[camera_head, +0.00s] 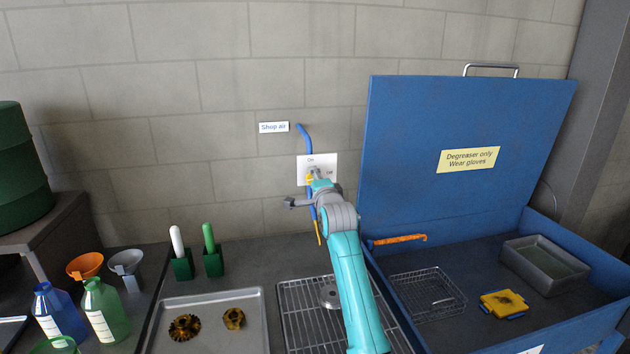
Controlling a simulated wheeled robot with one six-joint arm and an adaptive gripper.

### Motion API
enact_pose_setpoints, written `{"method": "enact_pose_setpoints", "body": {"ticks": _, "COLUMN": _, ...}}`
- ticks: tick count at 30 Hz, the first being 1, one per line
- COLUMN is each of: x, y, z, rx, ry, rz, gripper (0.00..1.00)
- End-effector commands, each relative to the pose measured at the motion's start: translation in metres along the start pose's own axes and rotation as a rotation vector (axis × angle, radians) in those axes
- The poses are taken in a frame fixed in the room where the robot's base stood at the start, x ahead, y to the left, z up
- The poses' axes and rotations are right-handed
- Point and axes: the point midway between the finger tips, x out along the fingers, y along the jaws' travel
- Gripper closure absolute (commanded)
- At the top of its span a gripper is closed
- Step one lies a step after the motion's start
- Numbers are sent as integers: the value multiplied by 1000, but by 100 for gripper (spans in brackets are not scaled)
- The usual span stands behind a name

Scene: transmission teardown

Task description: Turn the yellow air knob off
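The yellow air knob (310,178) shows as a small patch of yellow on a white plate (329,162) on the block wall. The plate has one label above the knob, which looks like "On", and one to its right, which looks like "Off". My gripper (316,173) is at the knob, in front of the plate. My wrist and the gripper hide most of the knob, so its pointing direction is unclear. I cannot tell whether the fingers touch it or are closed around it.
A blue degreaser cabinet (420,130) with its lid raised stands close on the right. Below are a wire rack (296,305), a metal tray (175,335) with two gears, and brushes in green holders (213,263). Bottles and funnels stand at left.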

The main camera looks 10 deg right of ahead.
Motion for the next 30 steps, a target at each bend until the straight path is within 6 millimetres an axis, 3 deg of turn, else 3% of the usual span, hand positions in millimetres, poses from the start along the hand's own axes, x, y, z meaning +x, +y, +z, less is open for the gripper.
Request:
{"method": "enact_pose_setpoints", "body": {"ticks": 9, "x": 0, "y": 2, "z": 0, "rx": 121, "ry": 1, "rz": 1, "gripper": 92}}
{"method": "enact_pose_setpoints", "body": {"ticks": 26, "x": 0, "y": 2, "z": 0, "rx": 146, "ry": 1, "rz": 2, "gripper": 92}}
{"method": "enact_pose_setpoints", "body": {"ticks": 27, "x": 0, "y": 2, "z": 0, "rx": 146, "ry": 1, "rz": 2, "gripper": 47}}
{"method": "enact_pose_setpoints", "body": {"ticks": 29, "x": 0, "y": 2, "z": 0, "rx": 146, "ry": 1, "rz": 2, "gripper": 34}}
{"method": "enact_pose_setpoints", "body": {"ticks": 30, "x": 0, "y": 2, "z": 0, "rx": 145, "ry": 1, "rz": 2, "gripper": 34}}
